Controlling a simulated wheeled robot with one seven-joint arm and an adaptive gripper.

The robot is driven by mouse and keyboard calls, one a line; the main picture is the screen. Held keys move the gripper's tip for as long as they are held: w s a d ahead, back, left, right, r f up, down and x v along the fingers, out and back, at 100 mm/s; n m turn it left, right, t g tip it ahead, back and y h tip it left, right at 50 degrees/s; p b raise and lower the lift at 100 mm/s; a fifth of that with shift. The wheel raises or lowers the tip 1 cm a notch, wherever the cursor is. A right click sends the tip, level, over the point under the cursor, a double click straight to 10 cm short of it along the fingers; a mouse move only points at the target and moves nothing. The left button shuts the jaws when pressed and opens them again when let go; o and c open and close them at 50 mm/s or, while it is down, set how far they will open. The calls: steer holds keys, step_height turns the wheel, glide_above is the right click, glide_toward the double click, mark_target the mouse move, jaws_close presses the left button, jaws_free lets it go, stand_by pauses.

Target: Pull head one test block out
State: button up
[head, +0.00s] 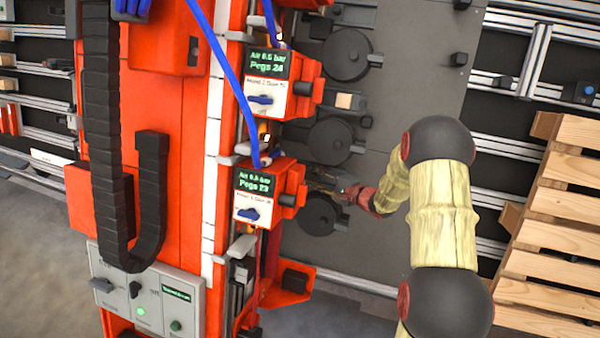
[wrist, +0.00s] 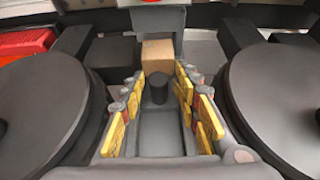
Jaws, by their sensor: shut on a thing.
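In the wrist view a light brown wooden test block (wrist: 157,55) sits at the far end of my gripper (wrist: 160,78), between the tips of its yellow-padded fingers. The fingers are shut on the block. A dark grey holder stands behind and around it; I cannot tell whether the block still touches it. In the head view my gripper (head: 330,184) reaches left between two dark discs, and the block there is hidden. Another pale wooden block (head: 343,100) sits higher up, between the upper discs.
Round black discs (wrist: 38,115) and (wrist: 275,100) flank my gripper closely. Orange units with screens, Pegs 24 (head: 270,66) and Pegs 23 (head: 255,183), stand left of it. A blue hose (head: 225,65) hangs there. A wooden pallet (head: 560,230) stands at the right.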

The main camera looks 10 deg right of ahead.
steer(key=shift+s+d+f, duration=0.25)
steer(key=shift+s+d, duration=0.1)
steer(key=shift+d, duration=0.25)
steer(key=shift+s+d+f, duration=0.2)
steer(key=shift+s+d, duration=0.15)
steer(key=shift+d, duration=0.25)
steer(key=c, duration=0.4)
steer(key=shift+s+d+r+b, duration=0.1)
steer(key=shift+s+d, duration=0.2)
steer(key=shift+d, duration=0.3)
steer(key=shift+s+d+r+b, duration=0.15)
steer(key=shift+s+d, duration=0.2)
steer(key=shift+d, duration=0.3)
steer(key=shift+s+d+b, duration=0.1)
steer(key=shift+s+d, duration=0.2)
steer(key=shift+d, duration=0.4)
